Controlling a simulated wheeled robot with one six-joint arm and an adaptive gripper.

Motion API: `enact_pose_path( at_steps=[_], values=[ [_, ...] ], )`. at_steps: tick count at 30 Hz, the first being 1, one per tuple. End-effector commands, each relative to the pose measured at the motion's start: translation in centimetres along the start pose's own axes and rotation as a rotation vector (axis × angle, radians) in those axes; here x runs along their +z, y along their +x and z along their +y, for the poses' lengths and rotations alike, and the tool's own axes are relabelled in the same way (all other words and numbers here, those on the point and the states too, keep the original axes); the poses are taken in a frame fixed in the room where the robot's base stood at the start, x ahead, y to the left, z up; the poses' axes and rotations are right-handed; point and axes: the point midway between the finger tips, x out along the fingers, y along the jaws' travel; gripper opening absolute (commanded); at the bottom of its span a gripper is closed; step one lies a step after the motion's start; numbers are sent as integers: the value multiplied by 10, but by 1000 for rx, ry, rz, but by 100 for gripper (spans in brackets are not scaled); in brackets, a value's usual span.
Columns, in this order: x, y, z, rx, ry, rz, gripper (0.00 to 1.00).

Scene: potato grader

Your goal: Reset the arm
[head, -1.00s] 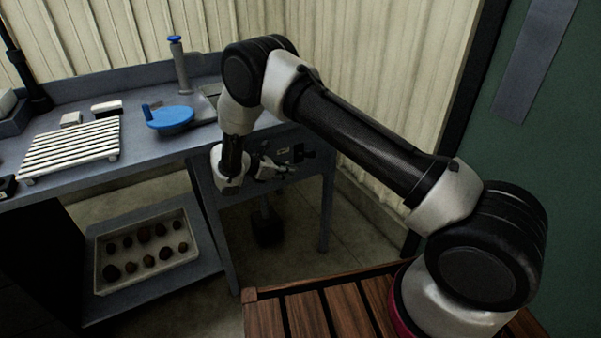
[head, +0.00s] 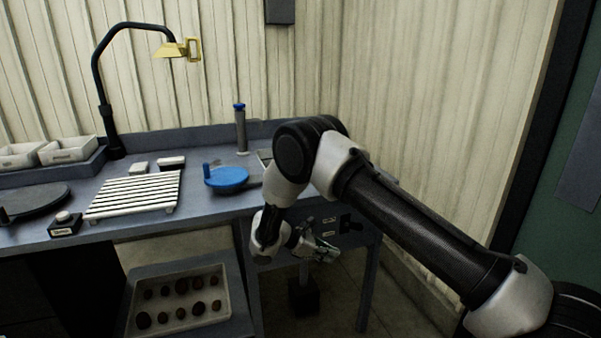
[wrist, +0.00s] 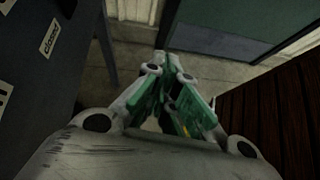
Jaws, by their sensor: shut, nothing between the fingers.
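My gripper (head: 322,250) hangs at the end of my folded arm, in front of the grey workbench (head: 210,222) near its right end. In the wrist view my gripper (wrist: 172,105) has its green-padded fingers drawn together, with nothing held between them. My arm reaches from the lower right of the head view, bends at the elbow above the bench edge and drops down to the wrist. The gripper appears clear of the bench front.
A tray of potatoes (head: 226,284) sits on the lower shelf. Brown wooden slats (wrist: 275,125) lie right in the wrist view.

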Motion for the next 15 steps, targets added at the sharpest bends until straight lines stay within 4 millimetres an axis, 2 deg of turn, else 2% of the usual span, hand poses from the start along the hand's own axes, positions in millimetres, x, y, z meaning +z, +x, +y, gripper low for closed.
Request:
enact_pose_path(
  at_steps=[1,3,8,11,15],
  values=[
    [4,5,-20,-48,30,18,0],
    [22,1,-43,-116,109,60,0],
    [71,-10,-75,-235,273,142,0],
    [109,-19,-95,-309,391,201,0],
    [171,-31,-130,-422,588,301,0]
  ],
)
